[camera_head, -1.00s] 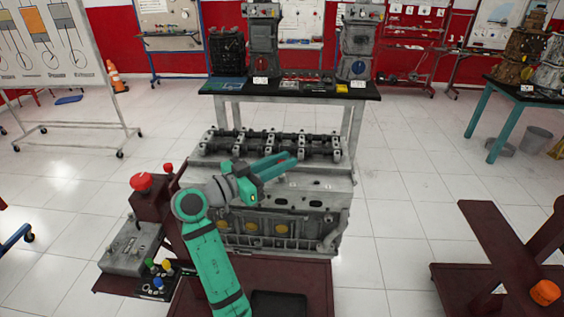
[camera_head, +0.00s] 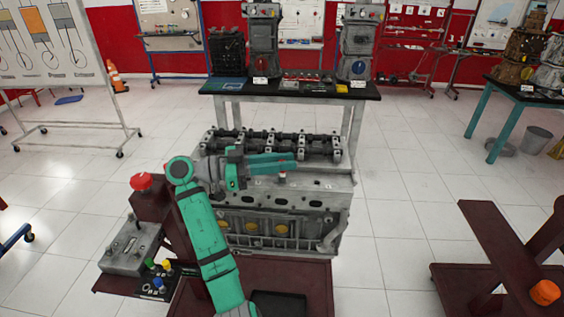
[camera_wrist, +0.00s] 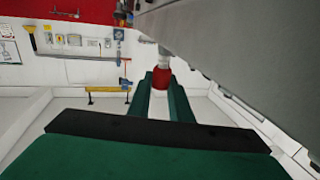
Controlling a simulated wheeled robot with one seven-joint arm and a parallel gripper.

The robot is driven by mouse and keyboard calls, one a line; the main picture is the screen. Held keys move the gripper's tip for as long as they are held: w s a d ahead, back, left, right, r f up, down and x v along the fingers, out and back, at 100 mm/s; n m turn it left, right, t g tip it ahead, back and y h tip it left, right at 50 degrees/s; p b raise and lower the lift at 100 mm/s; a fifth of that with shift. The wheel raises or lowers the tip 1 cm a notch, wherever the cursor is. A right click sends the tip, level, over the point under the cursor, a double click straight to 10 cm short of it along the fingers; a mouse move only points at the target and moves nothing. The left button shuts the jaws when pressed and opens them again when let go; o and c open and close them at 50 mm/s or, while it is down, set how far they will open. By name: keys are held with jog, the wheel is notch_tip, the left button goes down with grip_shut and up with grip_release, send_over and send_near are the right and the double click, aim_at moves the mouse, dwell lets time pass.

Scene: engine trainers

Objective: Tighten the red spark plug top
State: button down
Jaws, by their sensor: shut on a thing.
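The red spark plug top (camera_wrist: 161,78) sits between my two green fingertips in the wrist view, with a pale shaft running from it toward the grey engine. The fingers hide part of the top, and how far the plug is seated cannot be told.
The camshaft row (camera_head: 270,145) stands behind my gripper. A red emergency button (camera_head: 141,182) and a panel with blue, yellow and green caps (camera_head: 158,275) are at the left. A black-topped table (camera_head: 300,90) stands behind.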

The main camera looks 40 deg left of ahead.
jog(key=shift+f, duration=0.15)
jog(key=c, duration=1.6)
grip_release()
jog(key=v, duration=1)
jog(key=shift+s+a, duration=0.2)
jog(key=shift+s, duration=0.05)
